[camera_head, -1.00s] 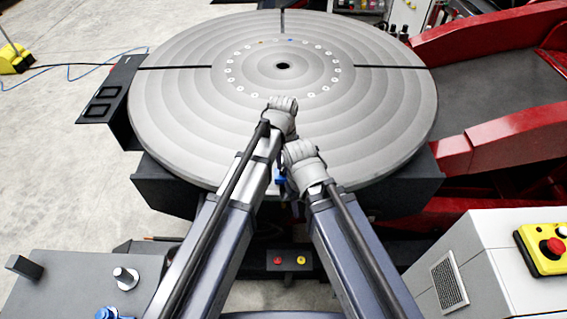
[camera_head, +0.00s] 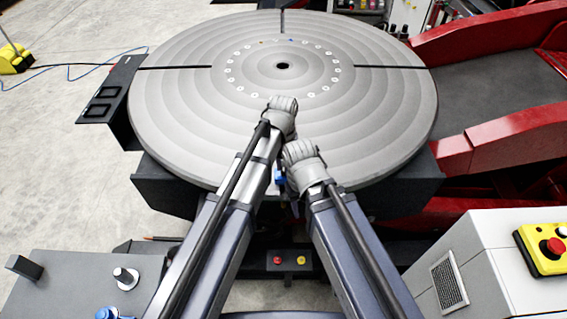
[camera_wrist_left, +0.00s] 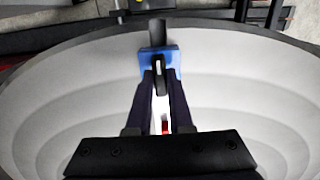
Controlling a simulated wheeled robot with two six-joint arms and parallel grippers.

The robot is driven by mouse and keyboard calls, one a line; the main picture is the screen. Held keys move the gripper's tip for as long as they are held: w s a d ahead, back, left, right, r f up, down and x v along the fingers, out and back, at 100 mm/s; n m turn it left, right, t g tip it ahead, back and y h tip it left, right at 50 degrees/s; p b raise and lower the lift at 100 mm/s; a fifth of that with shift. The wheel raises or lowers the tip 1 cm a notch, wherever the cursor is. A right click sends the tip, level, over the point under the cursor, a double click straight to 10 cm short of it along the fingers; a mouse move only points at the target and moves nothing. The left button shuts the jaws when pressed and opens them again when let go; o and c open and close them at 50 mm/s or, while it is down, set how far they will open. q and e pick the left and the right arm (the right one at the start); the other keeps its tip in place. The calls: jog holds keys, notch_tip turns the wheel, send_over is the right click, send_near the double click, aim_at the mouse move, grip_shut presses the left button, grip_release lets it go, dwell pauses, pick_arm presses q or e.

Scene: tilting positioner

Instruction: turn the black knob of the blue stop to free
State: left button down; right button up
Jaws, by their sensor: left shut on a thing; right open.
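The blue stop (camera_wrist_left: 174,57) sits at the rim of the round grey table in the left wrist view. A small piece of it also shows in the head view (camera_head: 279,177), between my two wrists. The black knob (camera_wrist_left: 158,74) stands upright in front of the stop. My left gripper (camera_wrist_left: 162,80) has its two dark fingers on either side of the knob and is shut on it. My right gripper (camera_head: 303,165) is beside and just below the left one in the head view. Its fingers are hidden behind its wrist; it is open.
The grey round table (camera_head: 190,120) fills the middle, with slots and a ring of holes. A grey cabinet (camera_head: 470,270) with a yellow stop box (camera_head: 545,248) is at right. The tabletop beyond my wrists is clear.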

aim_at(283, 165)
pick_arm(q)
jog(key=c, duration=0.8)
grip_release()
jog(key=shift+r, duration=0.1)
notch_tip(283, 165, up, 8)
jog(key=p, duration=0.8)
jog(key=shift+f, duration=0.2)
